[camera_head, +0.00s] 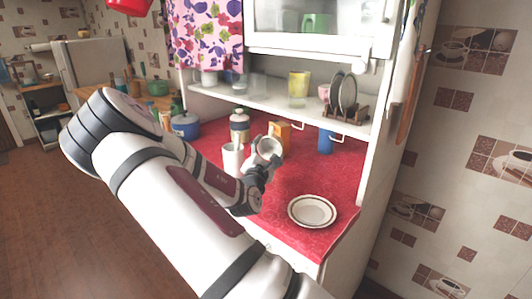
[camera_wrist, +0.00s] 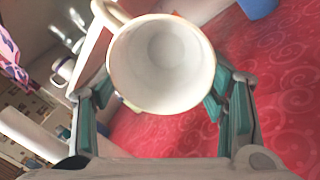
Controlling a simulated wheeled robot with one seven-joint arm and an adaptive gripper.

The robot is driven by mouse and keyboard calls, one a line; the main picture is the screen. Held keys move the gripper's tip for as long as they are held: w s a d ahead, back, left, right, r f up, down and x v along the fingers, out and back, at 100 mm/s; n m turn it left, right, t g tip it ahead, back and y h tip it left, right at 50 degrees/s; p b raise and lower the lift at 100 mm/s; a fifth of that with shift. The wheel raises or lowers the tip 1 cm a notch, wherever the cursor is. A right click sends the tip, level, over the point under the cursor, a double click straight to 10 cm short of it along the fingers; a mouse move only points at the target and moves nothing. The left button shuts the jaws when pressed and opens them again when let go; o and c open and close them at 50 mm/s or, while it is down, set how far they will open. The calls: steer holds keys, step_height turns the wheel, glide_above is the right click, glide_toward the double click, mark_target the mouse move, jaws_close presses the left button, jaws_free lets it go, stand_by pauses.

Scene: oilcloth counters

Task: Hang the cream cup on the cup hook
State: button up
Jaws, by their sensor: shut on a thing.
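The cream cup (camera_head: 268,147) is in my gripper (camera_head: 259,168), above the red counter. In the wrist view the cream cup (camera_wrist: 162,62) shows its open mouth and empty inside, with its handle at the upper left. The fingers of my gripper (camera_wrist: 161,92) are shut on it from both sides. In the head view, white hooks (camera_head: 297,126) hang under the shelf, right of the cup and apart from it. Another white hook (camera_head: 336,137) is further right. I cannot tell which one is the cup hook.
A white cup (camera_head: 232,160), a jar (camera_head: 240,126) and an orange box (camera_head: 280,134) stand close around the cup. A blue container (camera_head: 325,141) stands at the back right. A plate (camera_head: 312,210) lies at the front right. The shelf (camera_head: 270,103) hangs over the counter's back.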

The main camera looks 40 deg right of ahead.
steer(key=shift+s+d+f, duration=0.2)
steer(key=shift+s+d, duration=0.3)
steer(key=shift+d, duration=1)
steer(key=shift+s+d+f, duration=0.15)
steer(key=shift+s+d, duration=0.3)
steer(key=shift+d, duration=1.05)
steer(key=shift+s+d+f, duration=0.2)
steer(key=shift+s+d, duration=0.3)
steer(key=shift+d, duration=1)
steer(key=o, duration=1.5)
steer(key=shift+c, duration=0.2)
